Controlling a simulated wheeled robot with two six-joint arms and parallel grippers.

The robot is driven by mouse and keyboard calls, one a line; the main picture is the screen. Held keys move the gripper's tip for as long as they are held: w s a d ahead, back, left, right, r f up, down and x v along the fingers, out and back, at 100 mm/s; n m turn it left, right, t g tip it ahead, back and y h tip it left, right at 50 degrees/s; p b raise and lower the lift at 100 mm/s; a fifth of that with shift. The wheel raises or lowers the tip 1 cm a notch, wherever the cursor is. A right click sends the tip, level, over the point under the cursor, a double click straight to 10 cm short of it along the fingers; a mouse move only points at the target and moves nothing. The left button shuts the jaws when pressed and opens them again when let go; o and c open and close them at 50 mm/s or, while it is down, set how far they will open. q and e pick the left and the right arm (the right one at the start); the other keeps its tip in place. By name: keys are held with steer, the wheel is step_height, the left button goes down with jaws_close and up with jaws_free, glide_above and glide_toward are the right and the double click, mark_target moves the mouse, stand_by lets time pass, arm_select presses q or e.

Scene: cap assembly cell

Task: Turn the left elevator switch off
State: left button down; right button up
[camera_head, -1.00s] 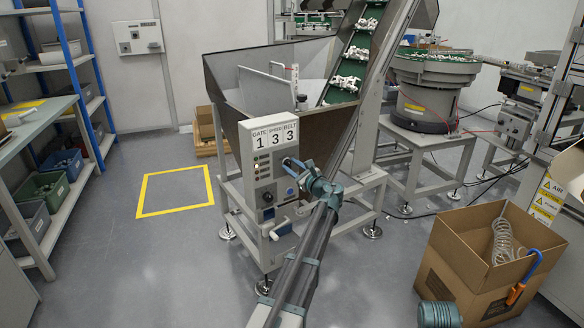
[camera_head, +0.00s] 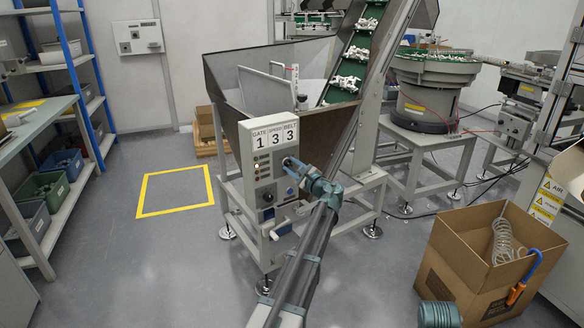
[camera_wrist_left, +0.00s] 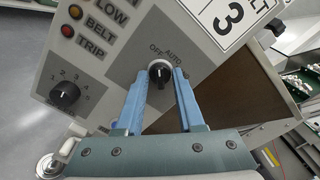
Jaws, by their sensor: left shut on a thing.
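The elevator's grey control panel (camera_head: 262,182) is on the front of the hopper stand in the head view. Its round switch knob (camera_wrist_left: 160,70), marked OFF and AUTO, shows in the left wrist view with a pale mark on its face. My left gripper (camera_wrist_left: 161,76) is shut on this knob, one blue finger on each side. I cannot tell exactly which label the mark points to. My right gripper is out of view.
A second black knob (camera_wrist_left: 65,94) with a number scale sits on the panel, beside indicator lamps marked LOW, BELT and TRIP. The inclined belt (camera_head: 357,55) rises behind the hopper (camera_head: 225,85). An open cardboard box (camera_head: 455,265) stands at right. The yellow-marked floor at left is clear.

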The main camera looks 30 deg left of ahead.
arm_select(q)
steer(key=c, duration=0.5)
jaws_free()
steer(key=v, duration=1.4)
steer(key=shift+a, duration=0.1)
